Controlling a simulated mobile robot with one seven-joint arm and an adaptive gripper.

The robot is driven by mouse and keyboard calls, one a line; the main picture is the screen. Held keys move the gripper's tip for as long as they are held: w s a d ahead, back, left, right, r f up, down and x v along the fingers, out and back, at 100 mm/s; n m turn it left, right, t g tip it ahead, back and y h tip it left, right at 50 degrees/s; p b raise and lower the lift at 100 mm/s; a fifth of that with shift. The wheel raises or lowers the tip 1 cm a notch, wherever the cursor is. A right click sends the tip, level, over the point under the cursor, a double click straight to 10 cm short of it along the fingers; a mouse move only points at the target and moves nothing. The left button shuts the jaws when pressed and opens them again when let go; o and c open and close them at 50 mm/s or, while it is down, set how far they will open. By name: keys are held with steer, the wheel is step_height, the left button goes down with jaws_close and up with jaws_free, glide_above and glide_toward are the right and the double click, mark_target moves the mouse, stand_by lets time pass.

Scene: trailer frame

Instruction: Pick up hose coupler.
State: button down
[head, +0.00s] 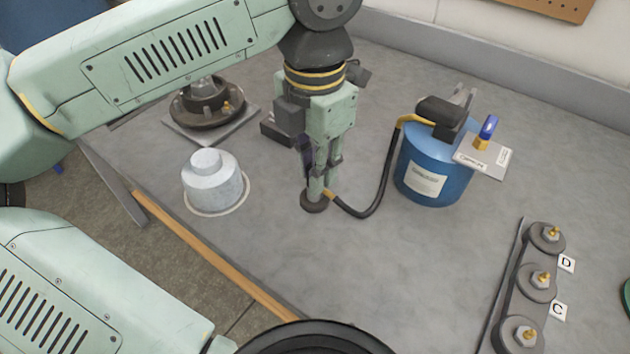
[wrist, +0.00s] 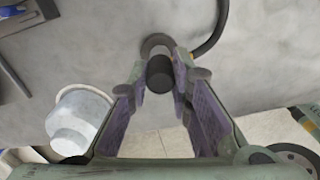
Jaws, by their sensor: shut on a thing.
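The hose coupler is a small dark cylinder (wrist: 159,73) between my fingertips in the wrist view. My gripper (head: 318,190) points straight down and is shut on it. A black hose (head: 373,205) with a yellow end runs from the coupler spot up to the blue tank (head: 407,172). A dark round base (head: 314,203) shows directly under my fingertips, and a grey ring (wrist: 157,42) shows around or behind the coupler in the wrist view. In the head view my fingers mostly hide the coupler. I cannot tell whether it is clear of the base.
A grey metal cap (head: 212,180) stands left of my gripper near the wooden table edge (head: 215,255). A dark flanged hub on a plate (head: 207,105) is behind it. A rail with brass fittings (head: 537,282), labelled C and D, is at right. The middle front table is clear.

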step_height(320, 180, up, 21)
steer(key=p, duration=1)
steer(key=shift+r+p, duration=0.15)
steer(key=shift+p, duration=0.2)
